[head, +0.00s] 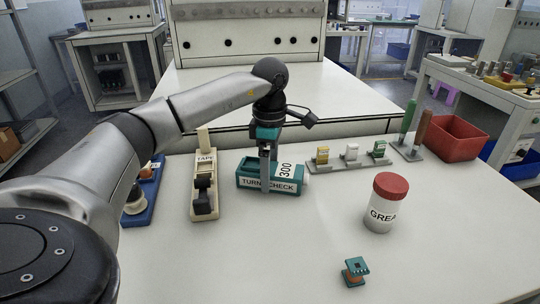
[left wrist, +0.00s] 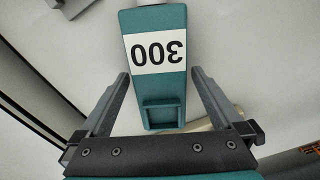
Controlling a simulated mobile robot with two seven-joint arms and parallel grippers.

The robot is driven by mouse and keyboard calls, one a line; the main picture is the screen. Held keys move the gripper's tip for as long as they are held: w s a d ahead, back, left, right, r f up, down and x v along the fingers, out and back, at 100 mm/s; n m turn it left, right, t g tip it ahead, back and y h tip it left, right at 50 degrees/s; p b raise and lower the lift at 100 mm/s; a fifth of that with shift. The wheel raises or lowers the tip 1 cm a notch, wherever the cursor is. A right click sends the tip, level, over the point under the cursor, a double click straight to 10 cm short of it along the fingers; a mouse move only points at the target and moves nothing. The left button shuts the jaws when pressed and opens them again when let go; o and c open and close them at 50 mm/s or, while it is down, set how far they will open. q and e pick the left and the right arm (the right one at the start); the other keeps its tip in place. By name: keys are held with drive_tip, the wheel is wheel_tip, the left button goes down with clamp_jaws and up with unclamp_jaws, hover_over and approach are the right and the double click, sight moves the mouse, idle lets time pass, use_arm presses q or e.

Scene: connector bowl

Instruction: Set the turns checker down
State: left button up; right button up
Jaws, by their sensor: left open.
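The turns checker (head: 247,183) is a teal box with a "TURNS CHECK" label on its front and a white "300" label on top. It rests on the white table in the middle of the head view. It also shows in the left wrist view (left wrist: 157,88), between my fingers. My left gripper (head: 266,180) points down over the checker. Its fingers (left wrist: 160,85) are open, one on each side of the box, with visible gaps between fingers and box. My right gripper is not in view.
Left of the checker stand a cream holder labelled TAPE (head: 196,205) and a blue tray (head: 138,212). Behind right is a grey rack with several connectors (head: 348,163). A red-lidded GREASE jar (head: 384,205) and a small teal-orange part (head: 354,271) stand right. The front middle table is clear.

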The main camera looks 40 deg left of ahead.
use_arm(q)
wheel_tip(320, 180, up, 10)
drive_tip(key=p, duration=0.4)
drive_tip(key=shift+r+p, duration=0.35)
drive_tip(key=shift+r, duration=0.7)
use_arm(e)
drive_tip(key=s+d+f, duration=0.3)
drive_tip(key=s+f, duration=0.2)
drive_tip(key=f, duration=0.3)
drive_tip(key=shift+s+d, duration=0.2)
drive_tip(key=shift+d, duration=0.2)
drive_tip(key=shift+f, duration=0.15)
